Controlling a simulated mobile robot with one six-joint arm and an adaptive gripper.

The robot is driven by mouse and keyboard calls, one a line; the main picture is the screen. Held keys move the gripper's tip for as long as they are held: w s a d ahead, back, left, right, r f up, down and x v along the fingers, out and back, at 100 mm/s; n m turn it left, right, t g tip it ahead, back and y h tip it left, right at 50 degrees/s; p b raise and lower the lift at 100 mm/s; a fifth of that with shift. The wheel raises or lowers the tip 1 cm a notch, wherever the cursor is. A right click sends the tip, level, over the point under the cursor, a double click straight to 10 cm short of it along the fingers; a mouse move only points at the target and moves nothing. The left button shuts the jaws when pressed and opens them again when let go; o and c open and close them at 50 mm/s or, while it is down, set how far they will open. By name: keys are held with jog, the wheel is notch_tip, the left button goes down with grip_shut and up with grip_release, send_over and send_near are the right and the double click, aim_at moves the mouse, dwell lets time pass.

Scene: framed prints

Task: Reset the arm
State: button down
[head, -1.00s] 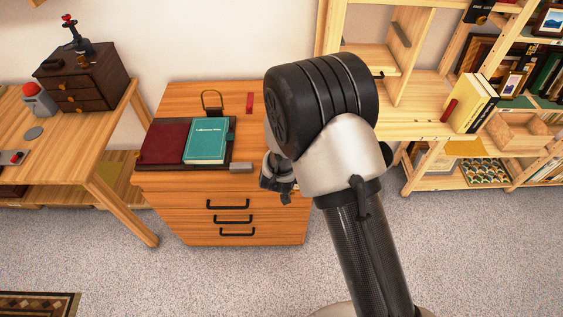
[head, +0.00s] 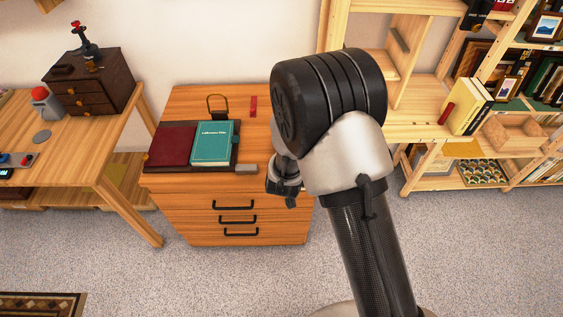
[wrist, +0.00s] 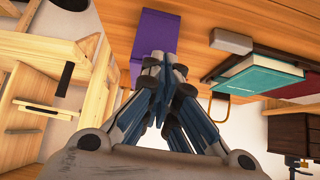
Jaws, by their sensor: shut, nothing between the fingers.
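My gripper (head: 287,188) shows at the right front edge of the wooden drawer cabinet (head: 200,105) in the head view, partly hidden by my own arm. In the wrist view my gripper (wrist: 163,75) has its fingers together, with nothing between them. A purple block-like thing (wrist: 155,35) shows just beyond the fingertips in the wrist view; my arm hides that spot in the head view.
On the cabinet lie a teal book (head: 214,143), a dark red book (head: 172,146), a grey block (head: 246,169) and a small red item (head: 253,106). A table (head: 75,155) stands left, shelves (head: 425,105) right. Carpet (head: 230,280) in front is clear.

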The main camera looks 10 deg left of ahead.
jog(key=s+d+f, duration=0.1)
jog(key=s+f, duration=0.1)
jog(key=s, duration=0.4)
jog(key=shift+s+d+f, duration=0.2)
jog(key=shift+f, duration=0.2)
jog(key=shift+r, duration=0.1)
jog(key=s+d+r+g, duration=0.1)
jog(key=d+r, duration=0.2)
jog(key=r, duration=0.5)
jog(key=s+d+r+m, duration=0.1)
jog(key=d+r, duration=0.2)
jog(key=r, duration=0.5)
jog(key=s+d+r+g, duration=0.1)
jog(key=s+d+r, duration=0.15)
jog(key=r, duration=0.45)
jog(key=s+d+r+g, duration=0.1)
jog(key=s+d+r, duration=0.4)
jog(key=s, duration=0.4)
jog(key=s+d+r+h, duration=0.1)
jog(key=s+d+r, duration=0.3)
jog(key=s+d, duration=0.4)
jog(key=shift+s+d+r+m+g, duration=0.25)
jog(key=shift+s+r+m+g, duration=0.15)
jog(key=shift+s, duration=0.4)
jog(key=c, duration=2.3)
grip_release()
